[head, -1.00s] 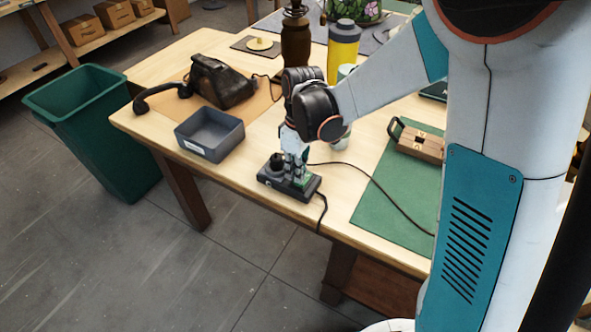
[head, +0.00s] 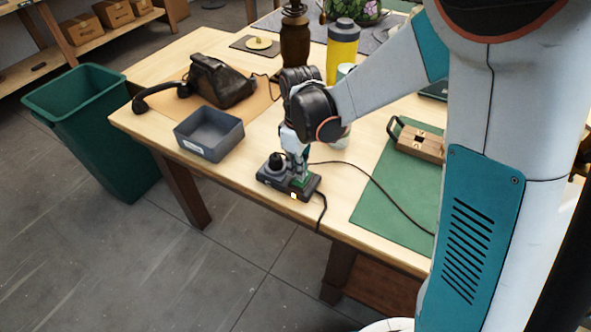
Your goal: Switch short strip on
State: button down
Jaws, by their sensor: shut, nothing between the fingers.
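The short strip (head: 272,181) is a small dark power strip near the front edge of the wooden table. A black plug sits upright on its left part. A small pale-yellow lit spot (head: 293,195) shows on its front side. My gripper (head: 299,178) is shut and points down at the right part of the strip, with a green patch at its tips. Whether the fingertips touch the strip is too small to tell. The gripper hides part of the strip's top.
A grey open box (head: 209,137) stands left of the strip, with an old black telephone (head: 222,80) behind it. A dark cord (head: 372,178) runs right across a green mat (head: 385,215). A wooden block with a handle (head: 420,143) lies there. Bottles stand behind my arm.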

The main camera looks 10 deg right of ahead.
aim_at(294, 181)
notch_tip(294, 181, up, 14)
jog(key=s+a+p, duration=0.1)
jog(key=p, duration=0.5)
jog(key=shift+s, duration=0.2)
dwell(0.4)
